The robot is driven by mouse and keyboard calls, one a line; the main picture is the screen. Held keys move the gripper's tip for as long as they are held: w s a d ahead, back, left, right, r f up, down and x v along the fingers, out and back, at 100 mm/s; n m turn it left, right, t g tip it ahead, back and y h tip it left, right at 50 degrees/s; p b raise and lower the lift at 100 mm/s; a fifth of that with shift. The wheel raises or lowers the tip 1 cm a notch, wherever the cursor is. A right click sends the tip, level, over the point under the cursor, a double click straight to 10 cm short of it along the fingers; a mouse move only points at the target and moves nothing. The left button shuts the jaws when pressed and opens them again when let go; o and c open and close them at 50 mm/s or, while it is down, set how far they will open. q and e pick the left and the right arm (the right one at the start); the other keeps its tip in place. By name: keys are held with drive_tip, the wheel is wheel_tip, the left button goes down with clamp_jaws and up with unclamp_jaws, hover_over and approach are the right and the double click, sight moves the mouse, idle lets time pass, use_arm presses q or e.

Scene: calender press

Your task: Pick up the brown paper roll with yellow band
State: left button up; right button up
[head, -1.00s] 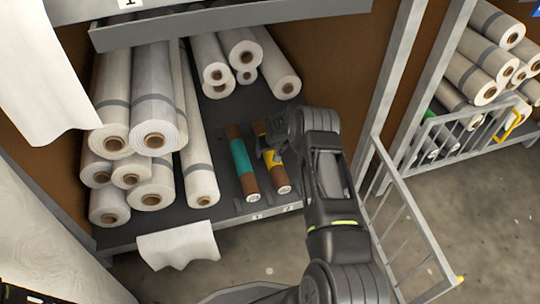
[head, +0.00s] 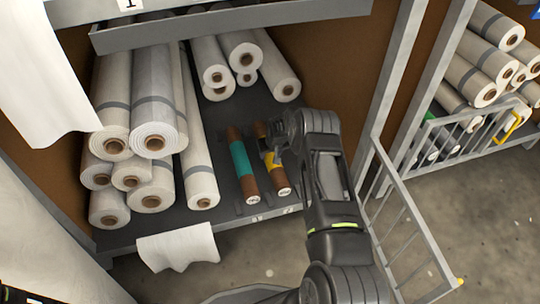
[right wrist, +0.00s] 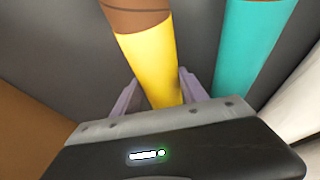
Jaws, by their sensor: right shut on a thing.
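The brown paper roll with yellow band (head: 280,181) lies on the dark shelf at its right side, its white-labelled end toward the front edge. My right gripper (head: 268,149) is shut on it at the yellow band. In the right wrist view the two fingers stand on either side of the yellow band (right wrist: 148,65), with brown paper above it. The roll still appears to lie on the shelf. Part of its far end is hidden behind my gripper. My left gripper is not in view.
A brown roll with teal band (head: 241,163) lies close by on the left. White rolls (head: 155,130) are stacked further left and at the back (head: 240,55). A grey gate (head: 405,215) stands open at the right. A paper sheet (head: 178,246) hangs over the shelf's front edge.

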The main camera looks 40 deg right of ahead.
clamp_jaws()
drive_tip(key=shift+r, duration=0.15)
wheel_tip(320, 180, up, 10)
drive_tip(key=p, duration=0.4)
idle(0.4)
drive_tip(key=shift+w, duration=0.1)
